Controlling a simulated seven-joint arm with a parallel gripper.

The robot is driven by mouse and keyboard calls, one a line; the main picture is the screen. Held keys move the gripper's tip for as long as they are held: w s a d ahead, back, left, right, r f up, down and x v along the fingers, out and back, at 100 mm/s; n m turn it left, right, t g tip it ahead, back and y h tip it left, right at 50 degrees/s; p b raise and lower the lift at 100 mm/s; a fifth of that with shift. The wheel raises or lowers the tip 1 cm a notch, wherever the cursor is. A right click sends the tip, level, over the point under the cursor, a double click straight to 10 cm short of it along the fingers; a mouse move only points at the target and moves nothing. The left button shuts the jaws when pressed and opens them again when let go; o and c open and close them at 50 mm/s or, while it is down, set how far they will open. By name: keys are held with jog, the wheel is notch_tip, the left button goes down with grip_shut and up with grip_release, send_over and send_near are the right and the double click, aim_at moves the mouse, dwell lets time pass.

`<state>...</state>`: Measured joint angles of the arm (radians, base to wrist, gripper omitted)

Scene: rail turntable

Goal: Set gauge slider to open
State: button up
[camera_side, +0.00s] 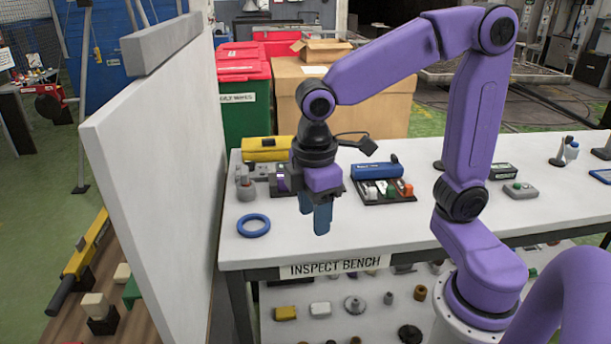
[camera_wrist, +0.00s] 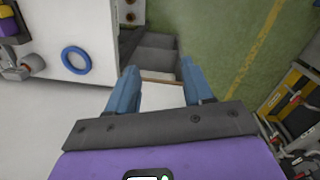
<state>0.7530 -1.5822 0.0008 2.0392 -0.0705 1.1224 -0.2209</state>
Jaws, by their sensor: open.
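My gripper (camera_side: 314,216) is open and empty above the front edge of the inspect bench in the side view. Its two blue fingers stand apart in the wrist view (camera_wrist: 159,88), with nothing between them but the white panel below. No part is labelled as the gauge slider. A yellow bar (camera_side: 83,250) with a small block (camera_side: 95,233) on it lies beyond the white panel, at the far left of the side view. It looks slider-like, but I cannot tell its setting. My gripper is well to the right of it, on the panel's other side.
The tall white panel (camera_side: 150,160) stands between the bench and the yellow bar. On the bench (camera_side: 330,235) are a blue ring (camera_side: 253,225), a yellow case (camera_side: 267,148) and a tray of small coloured parts (camera_side: 384,190). The bench front is mostly clear.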

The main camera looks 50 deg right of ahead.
jog(key=w+d+r+h, duration=0.1)
jog(key=w+r, duration=0.1)
jog(key=w, duration=1.4)
jog(key=w+d+f+m+g+h, duration=0.1)
jog(key=w+d+m+g+h, duration=0.1)
jog(key=w+d, duration=1.25)
jog(key=d+f+m+g, duration=0.15)
jog(key=d+f, duration=0.25)
jog(key=d, duration=1)
jog(key=x, duration=1)
jog(key=a+x, duration=0.1)
jog(key=x, duration=0.5)
jog(key=shift+w+f, duration=0.25)
jog(key=shift+f, duration=0.15)
jog(key=shift+c, duration=0.3)
